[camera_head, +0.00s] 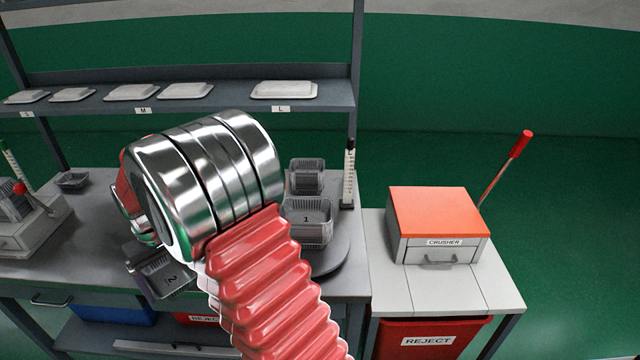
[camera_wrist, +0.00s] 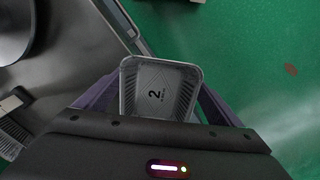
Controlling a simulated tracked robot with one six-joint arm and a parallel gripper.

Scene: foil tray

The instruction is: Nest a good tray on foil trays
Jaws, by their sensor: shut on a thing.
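A foil tray marked 2 (camera_wrist: 160,92) is held in my gripper (camera_wrist: 162,100), between its two fingers in the wrist view. In the head view this tray (camera_head: 165,278) shows tilted below my arm, near the front edge of the bench, partly hidden by my wrist. A foil tray marked 1 (camera_head: 307,219) stands on the round dark turntable (camera_head: 330,262) to the right of my arm. Another foil tray or stack (camera_head: 307,177) stands behind it.
A shelf (camera_head: 230,97) above the bench bears several pale lids (camera_head: 284,90). An orange-topped crusher (camera_head: 440,222) stands on a side table over a red reject bin (camera_head: 428,340). A graduated post (camera_head: 348,175) stands behind the turntable. A grey device (camera_head: 30,225) is at left.

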